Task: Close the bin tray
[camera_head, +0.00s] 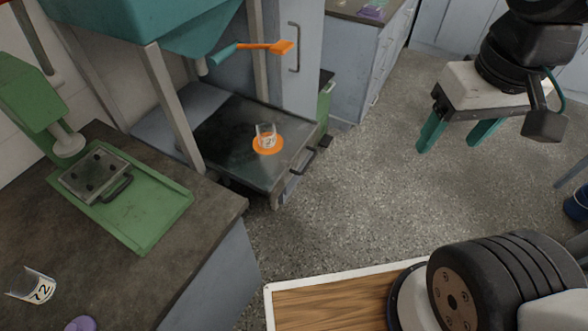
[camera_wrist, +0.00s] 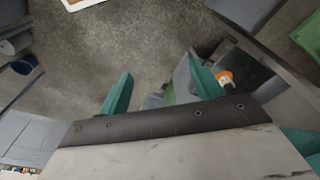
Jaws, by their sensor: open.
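The bin tray (camera_head: 235,125) is a dark, flat tray pulled out below the teal hopper (camera_head: 150,22) in the head view. Its handle (camera_head: 308,161) is on the right-hand front side. A clear glass beaker (camera_head: 266,137) stands on an orange disc (camera_head: 267,149) on the tray. My gripper (camera_head: 444,146) is open and empty, with two teal fingers, in the air to the right of the tray and apart from it. In the wrist view my gripper (camera_wrist: 158,68) shows its fingers spread. The orange disc (camera_wrist: 225,76) shows partly beyond the right finger, which hides some of the tray.
Grey cabinets (camera_head: 365,60) stand behind. Speckled floor (camera_head: 350,200) between tray and gripper is clear.

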